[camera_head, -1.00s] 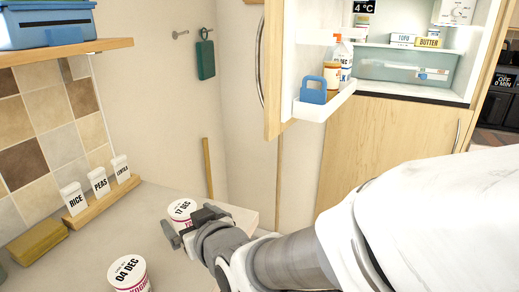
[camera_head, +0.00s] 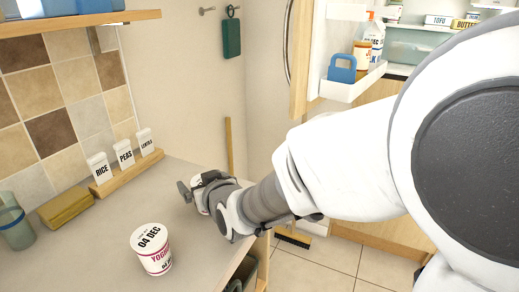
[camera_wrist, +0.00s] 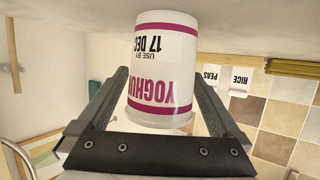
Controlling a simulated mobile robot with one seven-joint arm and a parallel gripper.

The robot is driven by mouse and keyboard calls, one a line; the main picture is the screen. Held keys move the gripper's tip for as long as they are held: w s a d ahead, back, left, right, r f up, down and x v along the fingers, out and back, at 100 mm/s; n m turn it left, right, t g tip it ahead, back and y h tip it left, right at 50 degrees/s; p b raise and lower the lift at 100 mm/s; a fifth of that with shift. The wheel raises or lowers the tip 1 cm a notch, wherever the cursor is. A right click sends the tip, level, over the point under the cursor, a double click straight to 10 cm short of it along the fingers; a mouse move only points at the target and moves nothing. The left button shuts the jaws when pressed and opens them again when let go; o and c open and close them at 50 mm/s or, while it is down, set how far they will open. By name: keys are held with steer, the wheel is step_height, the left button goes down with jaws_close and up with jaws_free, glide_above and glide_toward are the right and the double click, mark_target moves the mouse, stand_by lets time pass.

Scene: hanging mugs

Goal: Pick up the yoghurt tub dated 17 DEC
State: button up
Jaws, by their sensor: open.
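The yoghurt tub dated 17 DEC (camera_wrist: 160,62) is white with purple bands and shows upside down in the wrist view. My gripper (camera_wrist: 163,84) is open, with one finger on each side of the tub. I cannot tell whether either finger touches it. In the head view my gripper (camera_head: 196,187) is over the counter's right part and hides most of this tub. A second yoghurt tub, dated 04 DEC (camera_head: 152,250), stands upright on the counter, nearer and to the left, apart from my gripper.
RICE, PEAS and LENTILS packets (camera_head: 125,155) stand on a wooden rack at the wall. A yellow block (camera_head: 66,205) and a blue-green cup (camera_head: 14,226) are at the left. The counter (camera_head: 100,245) is clear around the 04 DEC tub. An open fridge is behind my arm.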

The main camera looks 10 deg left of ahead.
steer(key=c, duration=1.4)
steer(key=shift+r, duration=0.1)
steer(key=shift+r, duration=0.45)
steer(key=r, duration=0.1)
steer(key=r+p, duration=0.1)
steer(key=r, duration=0.1)
steer(key=shift+w+d+r, duration=0.15)
steer(key=shift+d+r, duration=0.1)
steer(key=shift+r, duration=0.1)
steer(key=shift+w+d+r+p, duration=0.7)
steer(key=shift+d+r+p, duration=0.3)
steer(key=shift+d, duration=0.7)
steer(key=shift+w+d+r+p, duration=0.8)
steer(key=shift+d+r, duration=0.3)
steer(key=shift+d, duration=0.65)
steer(key=shift+w+d+r+p, duration=0.6)
steer(key=shift+d+r+p, duration=0.4)
steer(key=shift+d, duration=0.7)
